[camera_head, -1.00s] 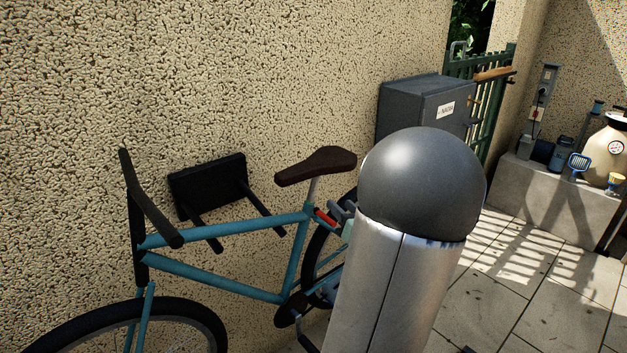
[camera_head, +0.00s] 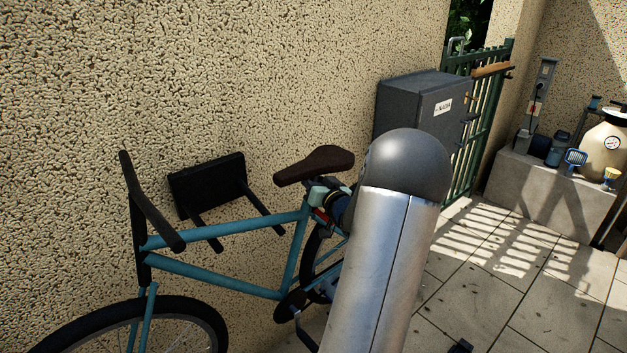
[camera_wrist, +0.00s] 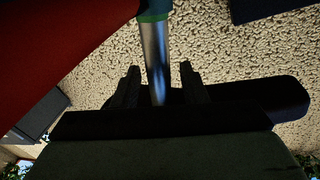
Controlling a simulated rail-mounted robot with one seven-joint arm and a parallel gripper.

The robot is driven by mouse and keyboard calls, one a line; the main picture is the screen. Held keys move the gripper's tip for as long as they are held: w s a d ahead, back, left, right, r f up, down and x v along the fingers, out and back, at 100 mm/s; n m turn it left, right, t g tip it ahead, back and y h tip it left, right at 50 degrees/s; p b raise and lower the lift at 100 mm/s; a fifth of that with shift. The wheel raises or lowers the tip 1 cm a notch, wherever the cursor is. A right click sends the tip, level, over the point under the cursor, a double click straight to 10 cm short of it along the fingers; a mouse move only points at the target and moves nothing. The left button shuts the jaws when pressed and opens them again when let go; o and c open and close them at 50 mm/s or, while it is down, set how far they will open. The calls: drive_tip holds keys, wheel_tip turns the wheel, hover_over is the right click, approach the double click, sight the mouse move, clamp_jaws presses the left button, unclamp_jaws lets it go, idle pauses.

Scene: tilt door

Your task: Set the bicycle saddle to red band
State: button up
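The dark brown bicycle saddle (camera_head: 314,165) sits on its post above the teal frame (camera_head: 225,232), beside the wall. In the head view the gripper (camera_head: 328,200) is just below the saddle and hides most of the post. In the wrist view the metal seat post (camera_wrist: 155,55) runs between the two dark fingers of my gripper (camera_wrist: 160,88), with gaps on both sides, so it looks open around the post. The saddle is a dark shape (camera_wrist: 260,97) beyond the fingers. A small red part (camera_head: 320,216) shows by the frame's top. A large red surface (camera_wrist: 60,45) fills the wrist view's upper left.
A black wall rack (camera_head: 207,184) stands behind the frame. A grey box (camera_head: 420,105) is mounted at the wall behind my arm. A green gate (camera_head: 485,110) and a stone ledge with a tank (camera_head: 605,150) are at right. The paved floor there is mostly clear.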

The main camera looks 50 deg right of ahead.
sight(319, 159)
clamp_jaws()
drive_tip(key=r+p, duration=0.1)
drive_tip(key=r, duration=0.1)
drive_tip(key=d+r+p, duration=0.1)
drive_tip(key=r, duration=0.1)
drive_tip(key=d+r+p, duration=0.1)
drive_tip(key=r, duration=0.1)
drive_tip(key=shift+s, duration=0.2)
unclamp_jaws()
drive_tip(key=shift+f, duration=0.1)
